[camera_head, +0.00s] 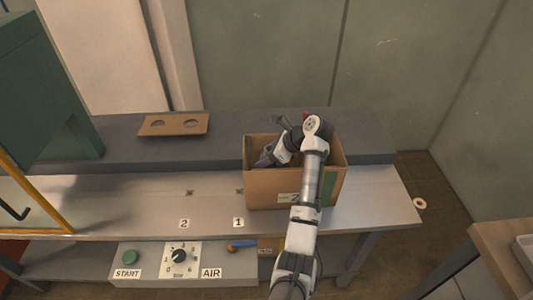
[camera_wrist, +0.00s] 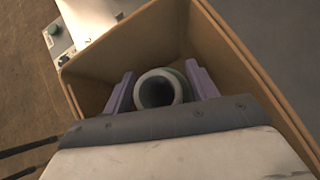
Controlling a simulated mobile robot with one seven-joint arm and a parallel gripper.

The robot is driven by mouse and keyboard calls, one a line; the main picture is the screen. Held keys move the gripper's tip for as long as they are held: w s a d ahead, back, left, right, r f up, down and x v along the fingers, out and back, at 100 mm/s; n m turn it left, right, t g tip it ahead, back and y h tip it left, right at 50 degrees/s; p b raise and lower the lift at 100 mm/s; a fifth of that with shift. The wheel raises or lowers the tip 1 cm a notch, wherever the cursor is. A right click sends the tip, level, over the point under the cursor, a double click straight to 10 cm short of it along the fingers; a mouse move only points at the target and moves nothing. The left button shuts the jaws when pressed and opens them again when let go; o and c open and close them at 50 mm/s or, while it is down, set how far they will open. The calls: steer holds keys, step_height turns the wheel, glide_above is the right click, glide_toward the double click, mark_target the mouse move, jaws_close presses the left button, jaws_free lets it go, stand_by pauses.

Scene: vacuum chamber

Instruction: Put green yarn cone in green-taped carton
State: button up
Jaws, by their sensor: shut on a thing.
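The green yarn cone (camera_wrist: 161,88) shows in the wrist view as a greyish-green ring around a dark hole, seen end-on. My gripper (camera_wrist: 160,90) has its two purple fingers on either side of the cone and is shut on it. The carton (camera_head: 268,188) is an open brown box on the bench, with a green tape strip (camera_head: 329,189) on its front and a label at the front middle. My gripper end reaches down into the carton opening; in the head view my arm hides the cone. In the wrist view the carton walls (camera_wrist: 232,50) surround the cone. I cannot tell whether the cone touches the carton floor.
A brown board with two holes (camera_head: 173,124) lies on the grey ledge at the left. A green machine (camera_head: 45,95) stands at the far left. A control panel with a green START button (camera_head: 129,257) and a dial (camera_head: 180,256) is at the front. The bench left of the carton is clear.

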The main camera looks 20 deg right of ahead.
steer(key=o, duration=1.7)
steer(key=shift+c, duration=0.2)
steer(key=shift+r, duration=0.25)
steer(key=b+v, duration=0.1)
steer(key=v, duration=1.1)
steer(key=shift+r, duration=0.4)
